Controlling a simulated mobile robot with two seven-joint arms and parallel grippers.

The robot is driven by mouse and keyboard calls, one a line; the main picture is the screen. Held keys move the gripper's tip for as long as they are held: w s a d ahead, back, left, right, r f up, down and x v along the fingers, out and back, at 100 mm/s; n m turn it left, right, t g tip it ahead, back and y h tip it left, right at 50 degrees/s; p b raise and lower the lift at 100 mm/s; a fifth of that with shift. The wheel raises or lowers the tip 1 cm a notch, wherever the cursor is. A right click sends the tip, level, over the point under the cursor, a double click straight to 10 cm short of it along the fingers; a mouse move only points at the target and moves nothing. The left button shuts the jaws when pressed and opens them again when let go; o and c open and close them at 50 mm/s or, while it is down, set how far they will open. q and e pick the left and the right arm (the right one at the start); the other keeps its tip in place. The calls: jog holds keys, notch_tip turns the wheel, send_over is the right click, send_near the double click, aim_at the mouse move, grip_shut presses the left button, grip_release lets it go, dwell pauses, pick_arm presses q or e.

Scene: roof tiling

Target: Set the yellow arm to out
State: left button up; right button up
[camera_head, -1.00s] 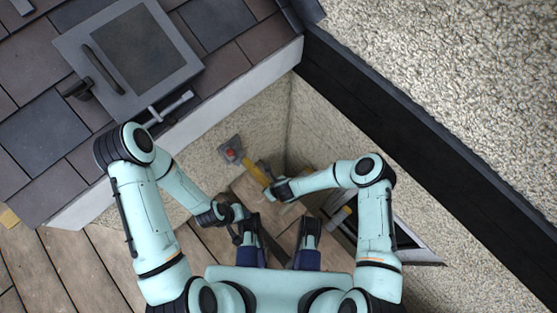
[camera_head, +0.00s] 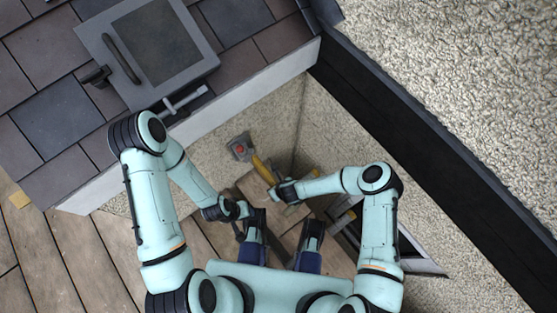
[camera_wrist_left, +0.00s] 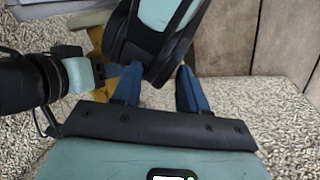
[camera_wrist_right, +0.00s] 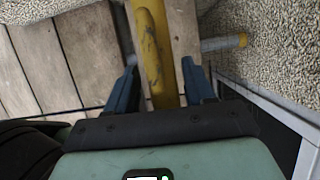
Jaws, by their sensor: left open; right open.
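The yellow arm (camera_head: 262,169) runs from a grey plate with a red part, by the pale rough wall, toward my right gripper in the head view. In the right wrist view the worn yellow arm (camera_wrist_right: 150,52) runs lengthwise between the fingers of my right gripper (camera_wrist_right: 160,76), which is open. I see a gap to the fingers on both sides, but cannot tell the depth. My left gripper (camera_wrist_left: 155,76) is open, with a teal-and-black part of my own body in front of it. Its fingertips are hard to make out in the head view.
A slate roof with a grey framed hatch (camera_head: 158,50) and a pale edge lies at upper left. Wooden boards (camera_head: 110,250) cover the lower left. A dark beam (camera_head: 400,135) crosses the right side. A grey rod with a yellow end (camera_wrist_right: 225,43) is right of my right gripper.

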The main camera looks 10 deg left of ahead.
jog(key=p+v, duration=0.4)
jog(key=v, duration=0.8)
jog(key=shift+r, duration=0.15)
pick_arm(q)
jog(key=s+d+r+g, duration=0.1)
jog(key=s+d+r, duration=0.1)
jog(key=s+r, duration=0.2)
jog(key=shift+s+r+g+h, duration=0.3)
jog(key=shift+s+r+g, duration=0.1)
jog(key=shift+s, duration=0.15)
pick_arm(e)
jog(key=shift+s+d+r, duration=0.1)
jog(key=shift+s+r, duration=0.15)
jog(key=shift+r, duration=0.15)
pick_arm(q)
jog(key=shift+d, duration=0.1)
